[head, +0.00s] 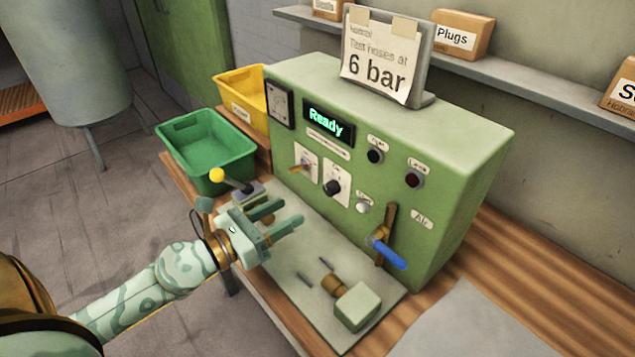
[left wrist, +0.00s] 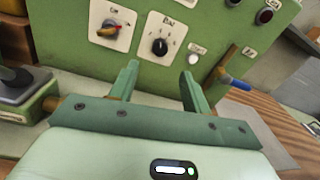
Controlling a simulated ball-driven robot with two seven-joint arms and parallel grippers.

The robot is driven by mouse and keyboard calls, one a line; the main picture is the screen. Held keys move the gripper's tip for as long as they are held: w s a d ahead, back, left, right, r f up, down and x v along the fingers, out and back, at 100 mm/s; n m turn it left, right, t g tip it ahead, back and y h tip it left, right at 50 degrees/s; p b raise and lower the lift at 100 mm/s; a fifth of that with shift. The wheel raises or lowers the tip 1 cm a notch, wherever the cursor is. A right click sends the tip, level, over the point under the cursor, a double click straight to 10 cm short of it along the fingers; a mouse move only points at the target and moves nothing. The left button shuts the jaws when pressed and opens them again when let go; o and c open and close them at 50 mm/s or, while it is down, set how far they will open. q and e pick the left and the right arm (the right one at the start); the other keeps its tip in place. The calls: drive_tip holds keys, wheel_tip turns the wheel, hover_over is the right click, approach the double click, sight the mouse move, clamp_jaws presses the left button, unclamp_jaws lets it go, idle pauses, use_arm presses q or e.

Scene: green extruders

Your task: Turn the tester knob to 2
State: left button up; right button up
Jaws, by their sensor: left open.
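The green tester (head: 405,165) stands on the wooden bench, and its display (head: 328,123) reads "Ready". Its front has a black knob (head: 332,187) on a white dial plate, which also shows in the left wrist view (left wrist: 160,46). Left of it is a second plate with a red and orange selector (head: 303,166), seen in the left wrist view too (left wrist: 108,29). My left gripper (head: 294,214) is open and empty, in front of the panel and apart from the knob. In the left wrist view its fingers (left wrist: 160,80) point toward the panel below the black knob. The dial's small markings are too small to read. My right gripper is not in view.
A blue-handled lever (head: 388,254) juts from the panel's right side. A yellow-knobbed lever (head: 217,175) stands left of my gripper. A fixture block (head: 358,305) sits on the front plate. Green (head: 207,148) and yellow (head: 240,92) bins stand left. A "6 bar" sign (head: 380,62) tops the tester.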

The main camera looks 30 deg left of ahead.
sight(327, 191)
use_arm(q)
drive_tip(key=p+x, duration=0.3)
drive_tip(key=x, duration=0.5)
drive_tip(key=shift+w+d, duration=0.1)
drive_tip(key=shift+w, duration=0.15)
drive_tip(key=shift+w+d+f, duration=0.1)
drive_tip(key=shift+w+d, duration=0.1)
drive_tip(key=shift+w, duration=0.25)
drive_tip(key=c, duration=1)
